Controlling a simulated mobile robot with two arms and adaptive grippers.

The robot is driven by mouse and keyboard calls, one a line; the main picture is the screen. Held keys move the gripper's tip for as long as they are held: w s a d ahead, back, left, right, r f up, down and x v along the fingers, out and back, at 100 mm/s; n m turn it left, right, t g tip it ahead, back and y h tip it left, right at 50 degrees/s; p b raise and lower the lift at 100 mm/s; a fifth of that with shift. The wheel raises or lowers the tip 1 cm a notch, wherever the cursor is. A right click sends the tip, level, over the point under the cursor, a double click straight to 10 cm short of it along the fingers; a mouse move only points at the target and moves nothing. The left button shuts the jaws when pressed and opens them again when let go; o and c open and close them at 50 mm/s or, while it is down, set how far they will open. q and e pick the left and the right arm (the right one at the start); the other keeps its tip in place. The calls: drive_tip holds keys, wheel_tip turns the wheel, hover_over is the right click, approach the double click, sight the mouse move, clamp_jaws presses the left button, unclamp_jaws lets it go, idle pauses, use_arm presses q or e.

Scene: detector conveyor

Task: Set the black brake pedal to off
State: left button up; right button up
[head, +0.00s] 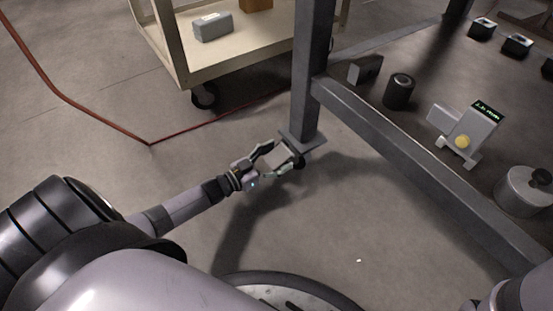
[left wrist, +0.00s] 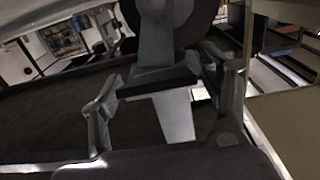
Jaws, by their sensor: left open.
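The black brake pedal (left wrist: 158,82) is a dark flat bar below the caster wheel (left wrist: 172,14) in the left wrist view. A pale grey plate (left wrist: 176,116) shows just under it. In the head view the caster is at the foot of the grey table leg (head: 312,70), mostly hidden by the leg's plate and my gripper, and I cannot make out the pedal's setting. My left gripper (head: 280,154) is open at the caster. In the left wrist view its fingers (left wrist: 165,95) stand on either side of the pedal; contact is unclear. My right gripper is not in view.
A beige cart (head: 190,75) carrying a grey box (head: 212,27) stands at upper left. The table's grey lower beam (head: 400,150) runs right of the leg. Several devices, including a grey one with a display (head: 470,128), lie beyond it. A red cable (head: 85,112) crosses the floor.

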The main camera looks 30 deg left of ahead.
use_arm(q)
drive_tip(key=shift+c, duration=0.4)
clamp_jaws()
idle(0.6)
